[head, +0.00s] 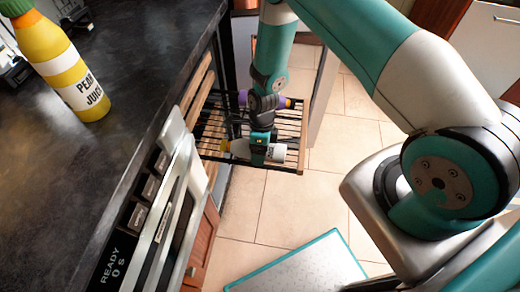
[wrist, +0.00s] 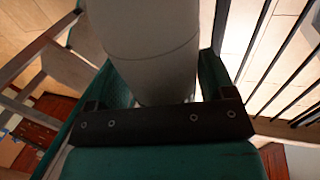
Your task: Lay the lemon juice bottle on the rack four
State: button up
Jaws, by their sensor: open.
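A bottle with a yellow end and a white label (head: 277,153) lies on its side on the pulled-out wire rack (head: 292,168). Its label is too small to read, so I cannot confirm that it is the lemon juice bottle. My gripper (head: 259,148) is down over this bottle, which pokes out on both sides of it. In the wrist view, a pale grey-white cylinder (wrist: 150,45) lies between the two spread fingers of my gripper (wrist: 165,85). The fingers are open on either side of it. The fingertips are partly hidden in the head view.
A purple and orange item (head: 243,98) lies further back on the rack, partly behind my arm. A yellow pear juice bottle (head: 62,65) stands on the dark counter (head: 90,160). An oven front (head: 165,215) borders the rack. Tiled floor (head: 245,205) lies open in front.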

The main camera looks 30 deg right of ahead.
jog(key=shift+w+d, duration=0.2)
jog(key=shift+w, duration=0.1)
jog(key=shift+w+r, duration=0.15)
jog(key=shift+r, duration=0.15)
jog(key=v, duration=1.6)
jog(key=shift+s+r+p, duration=0.2)
jog(key=shift+r+p, duration=0.15)
jog(key=shift+a, duration=0.1)
